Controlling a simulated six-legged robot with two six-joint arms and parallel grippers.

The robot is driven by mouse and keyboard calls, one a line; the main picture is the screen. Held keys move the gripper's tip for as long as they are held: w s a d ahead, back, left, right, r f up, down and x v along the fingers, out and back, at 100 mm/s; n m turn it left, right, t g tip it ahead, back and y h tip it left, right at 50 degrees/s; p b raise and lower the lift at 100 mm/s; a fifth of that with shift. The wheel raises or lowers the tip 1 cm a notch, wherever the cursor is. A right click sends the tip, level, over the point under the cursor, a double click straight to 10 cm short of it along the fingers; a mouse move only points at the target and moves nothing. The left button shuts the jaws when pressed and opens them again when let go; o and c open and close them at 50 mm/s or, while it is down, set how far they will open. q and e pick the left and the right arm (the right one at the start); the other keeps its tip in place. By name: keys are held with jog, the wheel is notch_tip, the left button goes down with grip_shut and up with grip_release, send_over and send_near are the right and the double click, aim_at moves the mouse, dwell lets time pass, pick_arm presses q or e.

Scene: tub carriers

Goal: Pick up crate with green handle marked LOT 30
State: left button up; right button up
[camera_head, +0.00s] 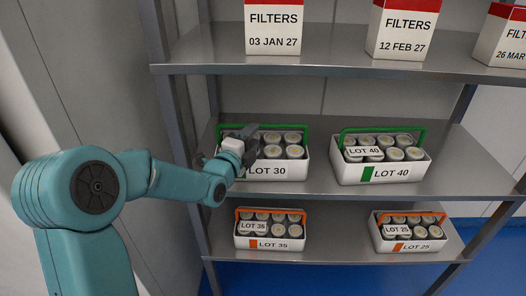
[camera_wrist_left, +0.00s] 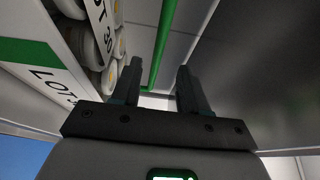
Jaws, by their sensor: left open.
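The white crate marked LOT 30 (camera_head: 284,172) stands on the middle shelf at the left, holding several pale-lidded tubs. Its raised green handle (camera_head: 287,126) spans the top; my gripper hides part of its left side. My left gripper (camera_head: 247,141) is at the crate's left end, close to the handle. In the left wrist view the gripper (camera_wrist_left: 160,84) is open, and the green handle bar (camera_wrist_left: 163,45) shows between its two fingers, with no visible grip on it. The crate's wall (camera_wrist_left: 35,72) with its green mark is at the left there. My right gripper is not in view.
A crate marked LOT 40 (camera_head: 382,174), also green-handled, stands to the right on the same shelf (camera_head: 320,187). Orange-handled crates LOT 35 (camera_head: 270,244) and LOT 25 (camera_head: 412,246) are below. FILTERS boxes (camera_head: 273,28) stand above. A shelf post (camera_head: 172,105) is close to my left arm.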

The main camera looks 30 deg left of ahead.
aim_at(260, 145)
pick_arm(q)
jog(key=w, duration=0.2)
jog(key=w+a+p, duration=0.1)
jog(key=w, duration=0.1)
jog(key=shift+w, duration=0.25)
jog(key=shift+w+f, duration=0.2)
jog(key=shift+w, duration=0.35)
jog(key=shift+s+r, duration=0.1)
jog(key=shift+s, duration=0.05)
jog(key=shift+c, duration=0.9)
jog(key=c, duration=0.5)
grip_shut()
jog(key=shift+a+r, duration=0.1)
jog(key=shift+r, duration=0.2)
jog(key=shift+w, duration=0.2)
